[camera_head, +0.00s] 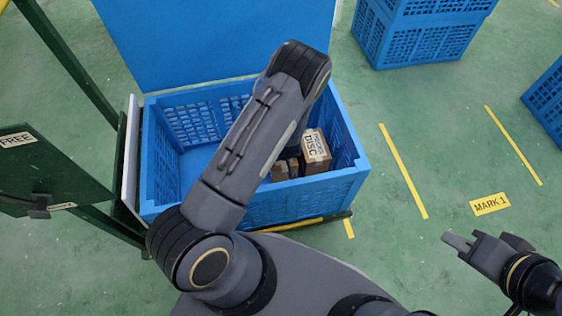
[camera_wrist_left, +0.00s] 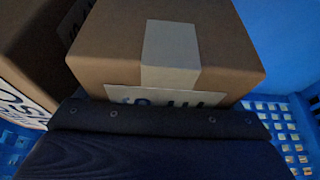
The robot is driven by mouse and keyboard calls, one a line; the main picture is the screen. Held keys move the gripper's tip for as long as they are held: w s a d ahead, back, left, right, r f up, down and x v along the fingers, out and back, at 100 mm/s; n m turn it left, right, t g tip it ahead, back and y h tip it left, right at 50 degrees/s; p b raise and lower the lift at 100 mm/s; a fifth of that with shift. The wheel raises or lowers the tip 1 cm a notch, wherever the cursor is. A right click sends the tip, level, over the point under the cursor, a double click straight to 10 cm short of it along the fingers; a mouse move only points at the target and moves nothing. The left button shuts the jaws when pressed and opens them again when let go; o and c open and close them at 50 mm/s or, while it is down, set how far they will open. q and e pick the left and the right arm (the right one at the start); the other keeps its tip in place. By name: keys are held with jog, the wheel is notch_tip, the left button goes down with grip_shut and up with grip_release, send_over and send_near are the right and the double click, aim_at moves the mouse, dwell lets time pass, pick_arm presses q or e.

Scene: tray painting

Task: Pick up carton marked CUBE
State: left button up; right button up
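My left arm reaches down into a blue crate (camera_head: 255,212), and its gripper is hidden behind the arm in the head view. A carton with a DISC label (camera_head: 316,150) stands in the crate's right part. Smaller brown cartons (camera_head: 280,171) stand just left of it. In the left wrist view, a brown carton with pale tape (camera_wrist_left: 170,50) is close ahead; its label is mostly covered, so I cannot read it. A dark part of my left gripper (camera_wrist_left: 160,118) lies across its near side; the fingertips are hidden. My right gripper (camera_head: 483,240) is open and empty, above the floor.
Another carton (camera_wrist_left: 28,60) stands at the left in the left wrist view. Stacked blue crates (camera_head: 415,35) stand at the back right, another crate (camera_head: 547,100) at the right edge. A green frame with a FREE sign (camera_head: 17,139) is at left. Floor near the MARK 1 label (camera_head: 490,204) is clear.

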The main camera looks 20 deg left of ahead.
pick_arm(q)
jog(key=c, duration=1)
jog(key=shift+r, duration=0.1)
jog(key=shift+c, duration=0.2)
